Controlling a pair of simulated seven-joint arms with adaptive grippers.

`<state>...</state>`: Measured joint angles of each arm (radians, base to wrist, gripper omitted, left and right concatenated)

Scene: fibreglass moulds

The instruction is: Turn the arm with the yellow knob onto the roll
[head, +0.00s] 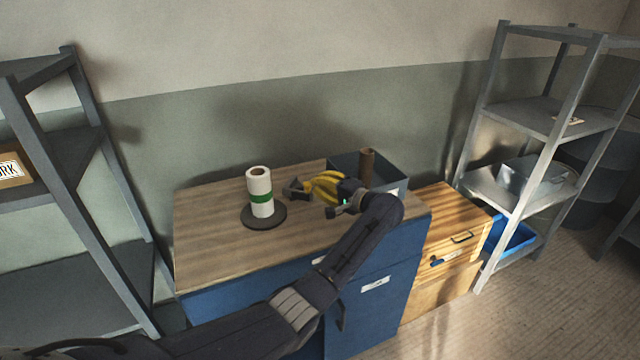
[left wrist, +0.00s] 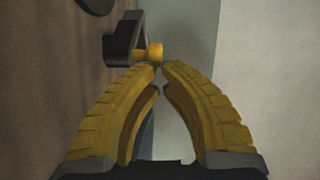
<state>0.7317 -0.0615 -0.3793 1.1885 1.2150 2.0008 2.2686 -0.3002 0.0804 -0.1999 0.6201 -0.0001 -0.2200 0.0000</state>
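The roll (head: 260,185) is white with a green band and stands upright on a dark round base (head: 268,221) on the cabinet top. A short dark arm (head: 293,190) lies right of the roll, apart from it. It also shows in the left wrist view (left wrist: 121,42), with the yellow knob (left wrist: 150,52) at its end. My left gripper (head: 308,186) has yellow fingers and points left at the dark arm. In the left wrist view its fingertips (left wrist: 160,70) almost meet, with the knob just beyond them and nothing between them. My right gripper is not in view.
The wooden cabinet top (head: 215,235) is clear left of the roll. Metal shelves stand at the left (head: 85,150) and right (head: 525,110). A wooden drawer unit (head: 440,225) stands beside the cabinet.

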